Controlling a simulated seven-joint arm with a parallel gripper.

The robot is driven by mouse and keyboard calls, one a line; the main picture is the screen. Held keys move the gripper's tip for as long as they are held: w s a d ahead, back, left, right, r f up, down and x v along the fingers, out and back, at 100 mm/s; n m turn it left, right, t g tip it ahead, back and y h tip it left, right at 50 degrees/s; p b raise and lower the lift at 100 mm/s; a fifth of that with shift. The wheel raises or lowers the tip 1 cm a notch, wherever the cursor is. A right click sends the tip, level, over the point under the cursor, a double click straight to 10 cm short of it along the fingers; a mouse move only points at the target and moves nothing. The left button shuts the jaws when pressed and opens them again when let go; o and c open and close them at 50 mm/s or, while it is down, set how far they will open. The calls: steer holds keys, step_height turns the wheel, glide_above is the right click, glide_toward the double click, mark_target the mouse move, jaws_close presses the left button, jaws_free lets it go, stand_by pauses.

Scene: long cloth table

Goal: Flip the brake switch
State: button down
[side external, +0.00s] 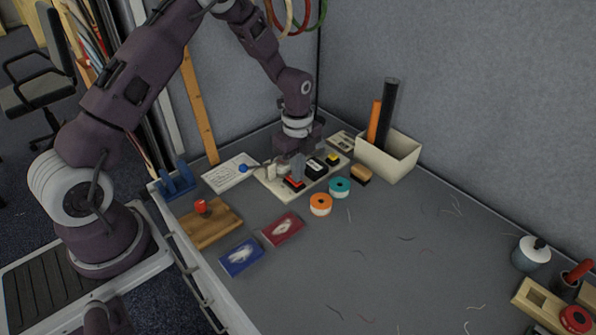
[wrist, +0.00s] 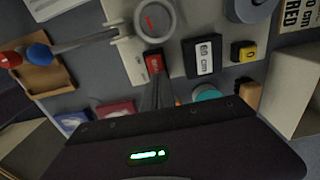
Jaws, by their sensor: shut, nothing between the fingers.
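A pale switch board (side external: 268,186) lies on the grey table at the back. It carries a lever with a blue ball knob (side external: 243,168), a red switch (side external: 293,184), a dark box with a white label (side external: 315,167) and a yellow button (side external: 332,159). I cannot read which part is marked as the brake. My gripper (side external: 297,170) points down over the board, shut and empty. In the wrist view, its fingertips (wrist: 156,82) are close beside the red switch (wrist: 154,63); contact is unclear. The lever's blue knob (wrist: 38,53) extends left from its round mount (wrist: 154,18).
An orange tape roll (side external: 320,205) and a teal one (side external: 339,187) stand in front of the board. A red-knobbed wooden block (side external: 218,228), a blue box (side external: 241,257) and a maroon box (side external: 283,229) lie nearby. A cream bin (side external: 400,160) stands right. The table's middle is mostly clear.

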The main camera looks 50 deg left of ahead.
steer(key=shift+f, duration=0.1)
steer(key=shift+d+f+y, duration=0.15)
steer(key=shift+f+y, duration=0.15)
steer(key=shift+y, duration=0.1)
steer(key=shift+s+f, duration=0.1)
